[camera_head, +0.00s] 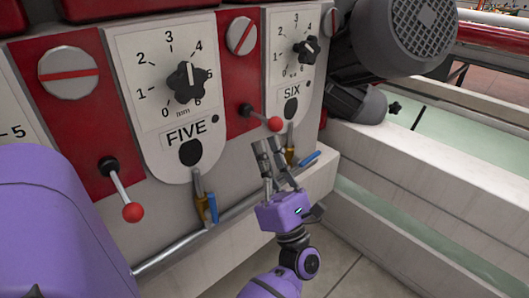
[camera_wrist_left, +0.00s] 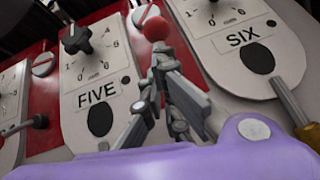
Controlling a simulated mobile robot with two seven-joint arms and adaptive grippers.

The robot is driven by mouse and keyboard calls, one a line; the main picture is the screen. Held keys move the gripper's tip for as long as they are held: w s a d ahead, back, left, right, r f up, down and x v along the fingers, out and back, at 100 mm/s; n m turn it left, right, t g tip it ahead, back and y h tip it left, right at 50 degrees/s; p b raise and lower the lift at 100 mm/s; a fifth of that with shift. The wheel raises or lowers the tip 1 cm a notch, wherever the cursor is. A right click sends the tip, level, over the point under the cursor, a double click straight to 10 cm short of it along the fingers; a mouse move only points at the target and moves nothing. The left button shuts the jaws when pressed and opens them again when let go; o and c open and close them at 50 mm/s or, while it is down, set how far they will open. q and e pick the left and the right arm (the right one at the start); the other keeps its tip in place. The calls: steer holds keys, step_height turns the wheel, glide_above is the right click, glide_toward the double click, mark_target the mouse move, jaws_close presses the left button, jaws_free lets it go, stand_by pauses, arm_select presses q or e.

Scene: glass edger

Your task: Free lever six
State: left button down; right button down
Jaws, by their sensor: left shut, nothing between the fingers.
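The lever beside the SIX panel (camera_head: 292,92) has a red ball knob (camera_head: 275,123) on a short dark arm and sticks out from a red strip left of that panel. In the left wrist view its red ball (camera_wrist_left: 155,28) shows just beyond my fingertips. My left gripper (camera_head: 268,148) is purple with grey fingers, shut and empty, just below the ball. I cannot tell whether the fingertips touch it. In the left wrist view the fingers (camera_wrist_left: 160,62) come together under the ball and hide part of the lever's arm. My right gripper is not in view.
Another red-balled lever (camera_head: 132,212) hangs down left of the FIVE panel (camera_head: 185,130). Dials (camera_head: 188,82) and slotted discs (camera_head: 68,73) fill the panels. Pipes with blue-handled valves (camera_head: 212,207) run below. A grey motor (camera_head: 405,35) stands at the right above white beams (camera_head: 430,160).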

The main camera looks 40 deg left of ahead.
mark_target(268, 122)
arm_select(q)
steer(key=shift+d+r, duration=0.1)
steer(key=shift+d+r+g+h+p, duration=0.1)
steer(key=shift+r+g+h+p, duration=0.05)
steer(key=shift+g+h+p, duration=0.2)
steer(key=shift+d+r+n, duration=0.1)
steer(key=shift+n, duration=0.2)
steer(key=shift+d+r+h, duration=0.1)
steer(key=shift+r+h, duration=0.05)
steer(key=shift+h, duration=0.1)
steer(key=r, duration=0.1)
steer(key=d+r, duration=0.1)
steer(key=r, duration=0.1)
steer(key=shift+d+r, duration=0.1)
steer(key=shift+d, duration=0.05)
steer(key=shift+r, duration=0.1)
stand_by(0.5)
